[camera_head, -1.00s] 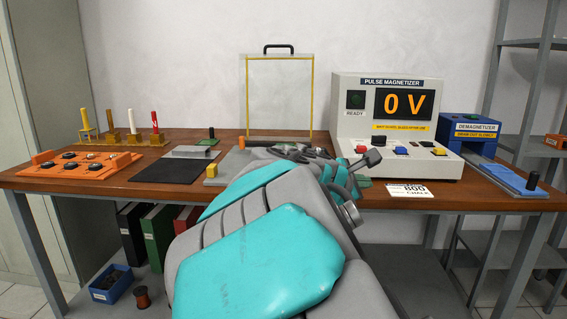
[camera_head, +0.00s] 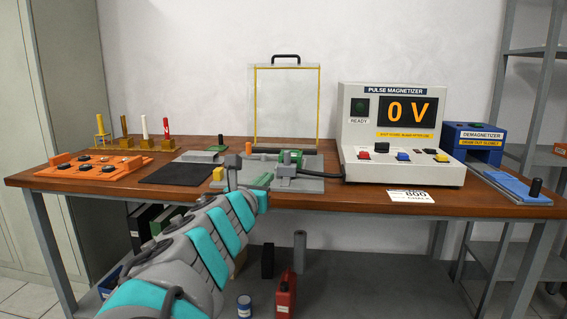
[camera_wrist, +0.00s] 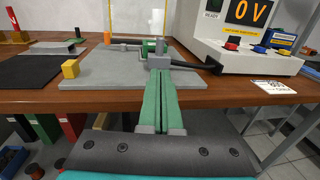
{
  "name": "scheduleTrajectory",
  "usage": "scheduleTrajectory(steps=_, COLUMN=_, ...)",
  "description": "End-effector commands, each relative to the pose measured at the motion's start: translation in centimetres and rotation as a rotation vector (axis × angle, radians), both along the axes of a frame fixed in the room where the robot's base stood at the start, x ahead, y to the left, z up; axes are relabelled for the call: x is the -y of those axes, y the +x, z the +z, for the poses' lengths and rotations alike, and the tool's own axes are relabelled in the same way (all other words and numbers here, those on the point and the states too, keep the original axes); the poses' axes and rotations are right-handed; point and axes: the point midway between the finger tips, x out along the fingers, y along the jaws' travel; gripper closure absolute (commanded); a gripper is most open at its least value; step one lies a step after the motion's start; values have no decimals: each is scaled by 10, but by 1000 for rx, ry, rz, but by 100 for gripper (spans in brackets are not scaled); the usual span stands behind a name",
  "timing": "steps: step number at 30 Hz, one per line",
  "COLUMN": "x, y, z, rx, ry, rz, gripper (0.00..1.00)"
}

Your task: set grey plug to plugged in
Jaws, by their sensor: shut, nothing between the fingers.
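The grey plug (camera_wrist: 159,62) sits at the end of a black cable, just in front of a green part (camera_wrist: 153,46) on the grey base plate (camera_wrist: 105,80). In the head view the grey plug (camera_head: 287,171) is also at the front of the green part (camera_head: 292,156). I cannot tell whether it is seated. My gripper (camera_wrist: 159,80) has its two green fingers closed together, empty, with the tips right in front of the plug in the wrist view. Whether they touch it is unclear. In the head view my gripper (camera_head: 262,181) is left of the plug.
The black cable (camera_wrist: 196,65) runs right to the pulse magnetizer (camera_head: 404,135), which reads 0 V. A yellow block (camera_wrist: 70,69) stands on the plate's left. A clear yellow-edged shield (camera_head: 286,105) stands behind. A white card (camera_head: 411,196) lies near the front edge.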

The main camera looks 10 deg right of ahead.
Motion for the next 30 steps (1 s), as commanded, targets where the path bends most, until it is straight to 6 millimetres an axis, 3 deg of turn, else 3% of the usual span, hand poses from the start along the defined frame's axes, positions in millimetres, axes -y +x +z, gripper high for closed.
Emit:
scheduleTrajectory(steps=8, x=12, y=22, z=-1, rx=1, ry=2, rz=-4, gripper=100)
scheduleTrajectory(steps=30, x=59, y=115, z=-1, rx=-1, ry=3, rz=-1, gripper=100)
